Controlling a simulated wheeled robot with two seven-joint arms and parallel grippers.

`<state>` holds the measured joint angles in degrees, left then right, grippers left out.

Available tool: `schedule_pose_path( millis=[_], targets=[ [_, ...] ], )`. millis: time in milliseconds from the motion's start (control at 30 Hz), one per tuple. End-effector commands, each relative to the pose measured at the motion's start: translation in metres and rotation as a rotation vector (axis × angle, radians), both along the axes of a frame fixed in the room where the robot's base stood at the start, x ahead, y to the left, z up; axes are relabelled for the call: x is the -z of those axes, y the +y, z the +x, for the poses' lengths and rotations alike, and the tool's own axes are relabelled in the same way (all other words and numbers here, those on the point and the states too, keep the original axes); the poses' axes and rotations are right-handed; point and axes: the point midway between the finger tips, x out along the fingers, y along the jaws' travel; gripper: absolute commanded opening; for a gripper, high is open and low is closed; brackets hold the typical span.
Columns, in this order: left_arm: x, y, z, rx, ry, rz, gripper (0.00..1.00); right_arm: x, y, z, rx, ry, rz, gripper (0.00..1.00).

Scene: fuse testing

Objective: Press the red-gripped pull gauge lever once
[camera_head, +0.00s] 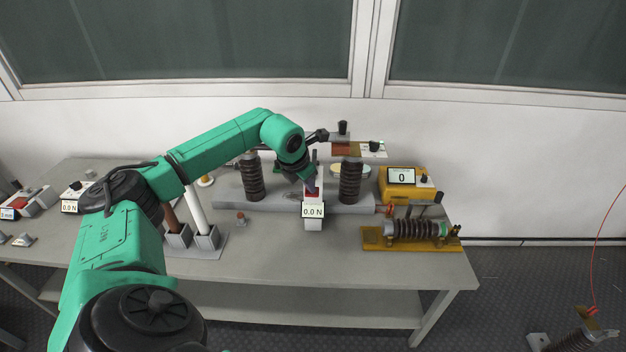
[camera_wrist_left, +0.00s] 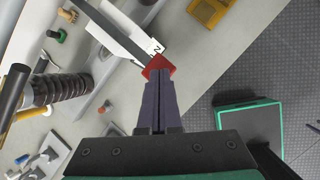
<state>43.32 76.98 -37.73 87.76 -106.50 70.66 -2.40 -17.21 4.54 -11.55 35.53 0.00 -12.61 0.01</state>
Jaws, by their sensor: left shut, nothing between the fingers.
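The pull gauge (camera_head: 313,222) stands at the middle of the bench between two dark ribbed insulators; its display reads 0.0 N. Its red grip (camera_head: 312,193) shows just under my left gripper (camera_head: 311,184). In the left wrist view the red grip (camera_wrist_left: 158,63) sits at the end of a grey lever bar (camera_wrist_left: 112,32), beside the white display. My left gripper's dark fingers (camera_wrist_left: 158,77) are shut and empty, with their tips over the red grip's near edge. I cannot tell whether they touch it. My right gripper is in neither view.
Ribbed insulators (camera_head: 252,178) and (camera_head: 350,182) flank the gauge closely. A yellow meter (camera_head: 398,190) reading 0 and a yellow-based fuse stand (camera_head: 372,238) are to the right. Grey holders (camera_head: 207,238) with upright rods stand left. The bench front (camera_head: 280,268) is clear.

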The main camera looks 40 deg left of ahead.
Motion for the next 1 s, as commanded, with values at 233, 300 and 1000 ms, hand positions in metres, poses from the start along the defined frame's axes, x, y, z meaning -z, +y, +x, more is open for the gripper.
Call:
schedule_pose_path(
  millis=[233,300,1000],
  targets=[
    [0.000,0.000,0.000,0.000,0.000,0.000,0.00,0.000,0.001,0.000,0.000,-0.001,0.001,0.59],
    [0.002,0.000,0.000,0.000,0.000,0.000,0.00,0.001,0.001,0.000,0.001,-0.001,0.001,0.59],
    [0.034,0.004,0.005,0.000,0.000,0.000,0.00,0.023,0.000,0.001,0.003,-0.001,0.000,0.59]
  ],
)
